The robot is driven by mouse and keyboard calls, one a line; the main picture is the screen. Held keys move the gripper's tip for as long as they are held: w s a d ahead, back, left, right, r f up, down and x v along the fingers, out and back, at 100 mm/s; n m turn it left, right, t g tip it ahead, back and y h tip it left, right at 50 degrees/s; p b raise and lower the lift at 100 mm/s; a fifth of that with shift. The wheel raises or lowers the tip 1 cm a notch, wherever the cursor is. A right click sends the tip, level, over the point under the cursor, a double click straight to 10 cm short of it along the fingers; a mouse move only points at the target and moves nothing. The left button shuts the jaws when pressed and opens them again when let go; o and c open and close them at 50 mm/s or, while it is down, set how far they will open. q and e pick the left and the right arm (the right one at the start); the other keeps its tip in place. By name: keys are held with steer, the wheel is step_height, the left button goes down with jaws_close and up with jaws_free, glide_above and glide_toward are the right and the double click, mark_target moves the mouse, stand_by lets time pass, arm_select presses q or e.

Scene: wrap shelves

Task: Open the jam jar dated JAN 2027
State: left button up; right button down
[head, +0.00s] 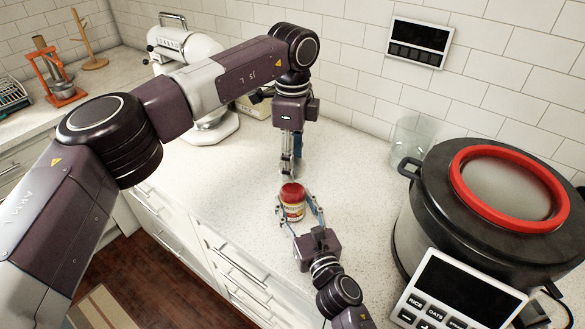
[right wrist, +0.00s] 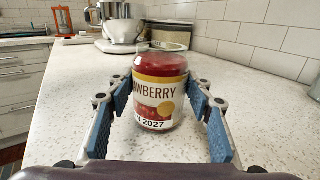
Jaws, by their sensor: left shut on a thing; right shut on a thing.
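The strawberry jam jar (head: 292,208) stands upright on the counter. In the right wrist view the jar (right wrist: 158,90) has a label ending in "2027"; the month is only partly readable. A bare glass rim shows at its top, with red jam below. My right gripper (head: 299,212) is shut on the jar's sides; its blue pads flank it in the right wrist view. My left gripper (head: 288,170) points down above the jar in the head view, shut on a thin pale thing that looks like the lid. The left gripper is outside the right wrist view.
A large dark cooker (head: 425,225) with a red ring stands right of the jar. An empty glass (head: 410,140) stands behind it. A white stand mixer (head: 205,85) is at the back. The counter (head: 215,185) left of the jar is clear.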

steer(key=c, duration=0.9)
jaws_free()
